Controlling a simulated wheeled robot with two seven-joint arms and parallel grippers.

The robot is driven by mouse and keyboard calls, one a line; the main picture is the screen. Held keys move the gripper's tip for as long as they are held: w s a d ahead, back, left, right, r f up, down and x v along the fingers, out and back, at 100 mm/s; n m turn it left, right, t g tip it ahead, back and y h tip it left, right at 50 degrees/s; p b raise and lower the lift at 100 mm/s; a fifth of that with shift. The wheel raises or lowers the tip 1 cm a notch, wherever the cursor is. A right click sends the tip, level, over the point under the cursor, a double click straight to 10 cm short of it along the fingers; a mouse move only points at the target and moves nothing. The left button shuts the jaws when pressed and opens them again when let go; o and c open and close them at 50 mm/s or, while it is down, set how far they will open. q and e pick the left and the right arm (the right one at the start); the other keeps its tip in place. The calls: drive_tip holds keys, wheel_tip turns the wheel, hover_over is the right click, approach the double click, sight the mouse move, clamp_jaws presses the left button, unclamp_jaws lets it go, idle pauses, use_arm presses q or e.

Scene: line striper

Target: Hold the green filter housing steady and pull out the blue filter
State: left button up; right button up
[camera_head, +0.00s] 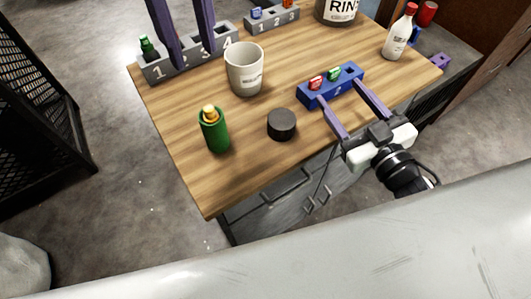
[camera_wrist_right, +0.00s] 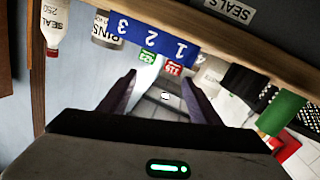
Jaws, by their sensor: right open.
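A green cylinder (camera_head: 215,135) with a yellow-orange top (camera_head: 210,112) stands upright at the table's left front and looks like the filter housing. I see no blue filter in it; a small blue piece (camera_head: 256,13) sits in a grey rack at the back. My left gripper (camera_head: 194,58) reaches down from the top over another grey rack, its purple fingers apart, away from the cylinder. My right gripper (camera_head: 340,95) is open, its fingertips at the near side of a blue slotted block (camera_head: 350,87). The right wrist view shows its spread fingers (camera_wrist_right: 160,76) and the numbered block (camera_wrist_right: 152,38).
A white mug (camera_head: 244,72) and a dark round cap (camera_head: 281,124) stand near the cylinder. A grey numbered rack (camera_head: 160,71) is at the left edge, another (camera_head: 272,21) at the back. A red-capped bottle (camera_head: 399,36) stands at right. The wooden front left corner is clear.

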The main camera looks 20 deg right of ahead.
sight(223, 136)
drive_tip(key=s+a+y, duration=0.1)
drive_tip(key=a+y, duration=0.1)
drive_tip(key=a, duration=0.2)
drive_tip(key=s+a+n+y, duration=0.1)
drive_tip(key=a+y, duration=0.1)
drive_tip(key=a, duration=0.3)
drive_tip(key=s+a+g+y, duration=0.1)
drive_tip(key=a, duration=0.4)
drive_tip(key=shift+a+n+y, duration=0.2)
drive_tip(key=shift+n+y, duration=0.2)
drive_tip(key=s+a+y, duration=0.1)
drive_tip(key=a, duration=0.1)
drive_tip(key=s+a+f+n+g+y, duration=0.1)
drive_tip(key=a, duration=0.1)
drive_tip(key=s+a+f+y, duration=0.1)
drive_tip(key=s+a, duration=0.1)
drive_tip(key=shift+a+n+g, duration=0.15)
drive_tip(key=shift+n+g, duration=0.15)
drive_tip(key=shift+g, duration=0.1)
drive_tip(key=shift+w+a, duration=0.15)
drive_tip(key=shift+a, duration=0.05)
drive_tip(key=x, duration=0.9)
drive_tip(key=shift+w+a, duration=0.15)
drive_tip(key=shift+w, duration=0.1)
